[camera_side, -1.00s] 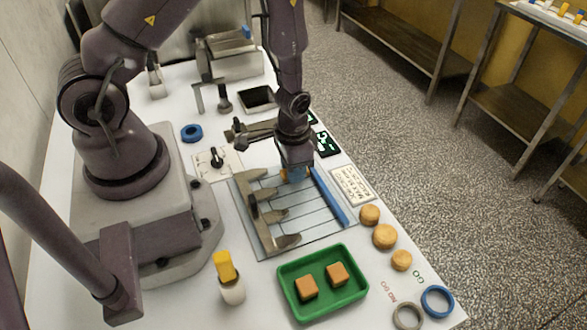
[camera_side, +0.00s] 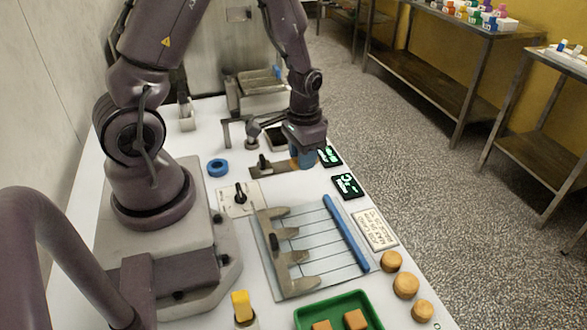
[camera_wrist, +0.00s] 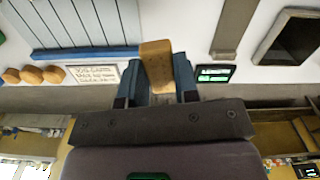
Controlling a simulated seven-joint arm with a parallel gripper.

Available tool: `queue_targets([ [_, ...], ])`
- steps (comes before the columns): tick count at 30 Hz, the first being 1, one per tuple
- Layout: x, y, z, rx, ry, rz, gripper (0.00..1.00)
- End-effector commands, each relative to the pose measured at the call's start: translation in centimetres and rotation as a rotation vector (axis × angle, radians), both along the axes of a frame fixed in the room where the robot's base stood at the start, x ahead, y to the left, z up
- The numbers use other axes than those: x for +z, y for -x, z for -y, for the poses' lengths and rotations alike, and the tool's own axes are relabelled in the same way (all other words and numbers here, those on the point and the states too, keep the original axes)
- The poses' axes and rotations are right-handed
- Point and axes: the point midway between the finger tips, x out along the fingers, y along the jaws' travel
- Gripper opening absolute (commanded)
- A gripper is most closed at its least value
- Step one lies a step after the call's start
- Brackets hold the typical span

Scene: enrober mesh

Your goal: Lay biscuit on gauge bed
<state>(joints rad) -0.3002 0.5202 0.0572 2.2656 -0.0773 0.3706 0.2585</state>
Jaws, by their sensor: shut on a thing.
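My gripper (camera_side: 306,160) is shut on a tan block-shaped biscuit (camera_wrist: 156,66). In the wrist view the biscuit stands out between the blue fingers; in the side view the fingers mostly hide it. The gauge bed (camera_side: 300,282) is a pale lined plate with a blue rail along its right side and grey tapered fingers on its left. My gripper is beyond the bed's far end, beside a flat metal bar (camera_side: 268,171). The bed also shows at the upper left of the wrist view (camera_wrist: 75,22). No biscuit shows on it.
A green tray (camera_side: 372,312) with tan blocks is at the front. Several round biscuits (camera_side: 405,285) lie right of the bed, near a lettered plate (camera_side: 375,229). Green-lit displays (camera_side: 346,186), a dark square opening (camera_side: 276,138) and a blue ring (camera_side: 218,168) are farther back.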

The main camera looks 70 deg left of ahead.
Motion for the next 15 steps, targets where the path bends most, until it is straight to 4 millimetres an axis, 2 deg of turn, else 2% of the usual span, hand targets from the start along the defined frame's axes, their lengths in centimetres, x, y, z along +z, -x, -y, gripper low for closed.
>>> queue_targets([
  [1, -0.3, 0.2, -2.3, 0.039, 0.001, -0.001, 0.15],
  [3, -0.6, 0.4, -4.9, 0.056, 0.002, 0.001, 0.15],
  [9, -1.0, 0.8, -10.5, 0.003, -0.001, 0.010, 0.15],
  [15, -0.8, 0.1, -11.2, -0.138, -0.004, 0.014, 0.15],
])
